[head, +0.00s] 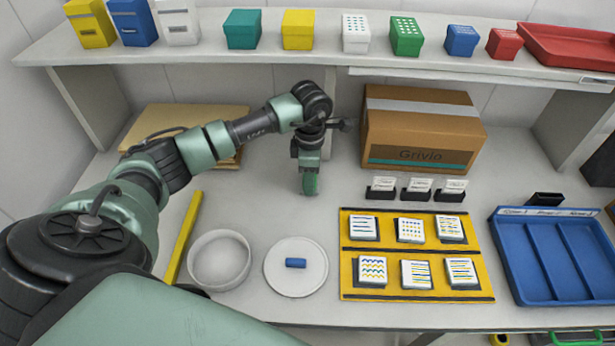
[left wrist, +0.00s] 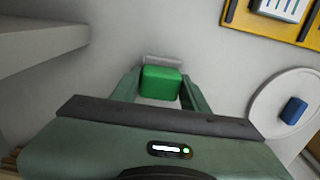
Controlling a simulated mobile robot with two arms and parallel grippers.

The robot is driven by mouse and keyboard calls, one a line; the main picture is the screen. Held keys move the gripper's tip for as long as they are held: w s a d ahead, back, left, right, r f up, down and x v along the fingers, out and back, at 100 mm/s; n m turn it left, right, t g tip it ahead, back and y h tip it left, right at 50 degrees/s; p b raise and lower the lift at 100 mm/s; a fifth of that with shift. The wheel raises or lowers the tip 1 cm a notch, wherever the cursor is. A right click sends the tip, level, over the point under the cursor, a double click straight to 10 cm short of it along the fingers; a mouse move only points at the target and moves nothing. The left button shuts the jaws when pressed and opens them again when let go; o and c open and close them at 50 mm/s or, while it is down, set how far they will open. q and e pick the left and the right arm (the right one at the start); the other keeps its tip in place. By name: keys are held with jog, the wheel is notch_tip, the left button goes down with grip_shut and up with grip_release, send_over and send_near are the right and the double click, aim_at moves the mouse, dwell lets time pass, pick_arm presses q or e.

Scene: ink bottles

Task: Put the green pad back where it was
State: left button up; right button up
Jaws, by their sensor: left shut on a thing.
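The green pad (left wrist: 161,82) shows in the left wrist view as a small bright green block between the two fingers of my left gripper (left wrist: 158,90). The fingers are shut on its sides. In the head view my left gripper (head: 310,185) points down over the middle of the table, left of the cardboard box. There the pad is mostly hidden by the fingers, and I cannot tell whether it touches the table. A small blue block (head: 296,263) lies on the white round plate (head: 297,288) in front of the gripper. My right gripper is not in view.
A white bowl (head: 219,233) and a yellow bar (head: 187,236) are at the left. The yellow board (head: 417,279) with several cards, three small card holders (head: 418,194), the cardboard box (head: 420,104) and a blue tray (head: 560,292) are at the right. A shelf (head: 340,62) overhangs the back.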

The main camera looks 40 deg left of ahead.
pick_arm(q)
jog(key=shift+d+f+b, duration=0.1)
jog(key=shift+d+b, duration=0.05)
jog(key=shift+b, duration=0.15)
jog(key=o, duration=1.1)
jog(key=shift+o, duration=0.5)
jog(key=shift+r+p, duration=0.4)
jog(key=shift+p, duration=0.05)
jog(key=shift+r+b, duration=0.35)
jog(key=shift+b, duration=0.05)
notch_tip(320, 180, up, 11)
jog(key=b, duration=0.2)
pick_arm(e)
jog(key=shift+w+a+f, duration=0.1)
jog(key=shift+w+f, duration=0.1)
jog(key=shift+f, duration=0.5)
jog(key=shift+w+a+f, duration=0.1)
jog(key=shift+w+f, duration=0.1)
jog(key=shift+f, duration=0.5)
